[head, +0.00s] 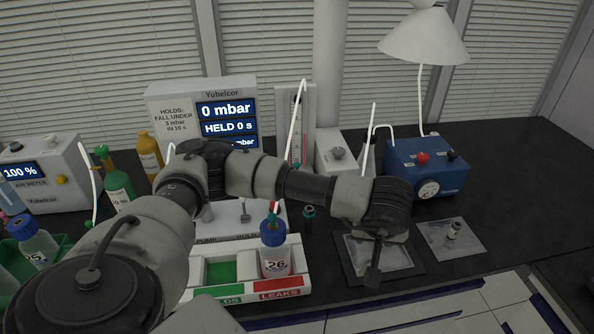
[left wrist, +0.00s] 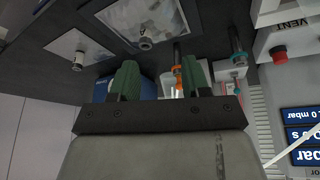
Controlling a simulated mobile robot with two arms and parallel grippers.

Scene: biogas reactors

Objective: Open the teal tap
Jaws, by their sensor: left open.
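A small teal fitting (head: 309,212), which looks like the teal tap, stands on the dark bench right of the blue-capped bottle in the head view. In the left wrist view a teal-banded fitting (left wrist: 238,58) shows to the right of my fingers. An orange fitting (left wrist: 178,86) shows between the fingers, farther off. My left gripper (head: 373,272) points down above the bench, right of the teal fitting and apart from it. Its two green fingers (left wrist: 160,82) are open with nothing held between them. My forearm hides part of the bench. My right gripper is in neither view.
A blue box (head: 428,166) with a gauge stands at the back right, near a white lamp (head: 424,38). A white rack (head: 216,274) holds a blue-capped bottle (head: 275,262). Flat trays (head: 452,238) lie on the right. A display unit (head: 200,100) stands behind my arm.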

